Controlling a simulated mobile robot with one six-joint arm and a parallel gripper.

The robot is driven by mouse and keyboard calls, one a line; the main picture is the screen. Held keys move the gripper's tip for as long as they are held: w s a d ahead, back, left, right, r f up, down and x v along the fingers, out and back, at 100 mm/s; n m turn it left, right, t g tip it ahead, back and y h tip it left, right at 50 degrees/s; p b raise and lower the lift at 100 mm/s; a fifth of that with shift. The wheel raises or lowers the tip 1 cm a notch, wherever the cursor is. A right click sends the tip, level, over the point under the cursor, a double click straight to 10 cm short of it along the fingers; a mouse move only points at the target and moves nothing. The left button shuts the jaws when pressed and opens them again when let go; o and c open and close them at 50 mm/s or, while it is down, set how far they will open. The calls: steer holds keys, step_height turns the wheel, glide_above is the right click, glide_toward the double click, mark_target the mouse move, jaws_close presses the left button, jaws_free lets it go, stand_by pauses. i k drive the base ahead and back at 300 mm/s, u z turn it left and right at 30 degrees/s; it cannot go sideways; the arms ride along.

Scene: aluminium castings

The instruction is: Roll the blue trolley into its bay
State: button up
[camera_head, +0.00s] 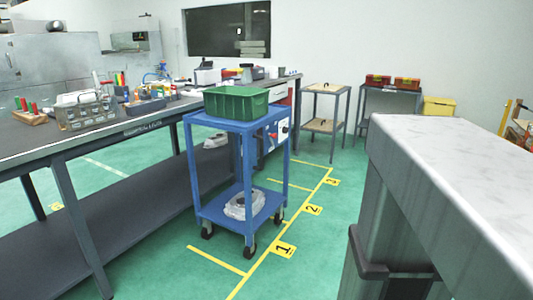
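The blue trolley (220,124) stands upright on the green floor in the middle of the view, beside the long dark bench. A green crate (237,103) sits on its top shelf, and a grey casting (244,204) lies on its lower shelf. Its visible wheels are just left of the long yellow floor line, near the yellow label 1 (284,250). Labels 2 (313,210) and 3 (333,182) lie farther back along that line. The trolley hides part of the bay markings, so its exact fit between the cross lines cannot be told. My gripper is not in view.
The dark bench (133,128) on the left carries racks, tools and boxes. A large pale-topped block (450,150) fills the right foreground. Small stands (326,88) are at the back. Green floor is clear between the trolley and the block.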

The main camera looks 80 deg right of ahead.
mark_target(279, 115)
steer(key=u, duration=0.15)
steer(key=k, duration=1.1)
steer(key=z, duration=1.35)
steer(key=i, duration=1)
steer(key=z, duration=0.1)
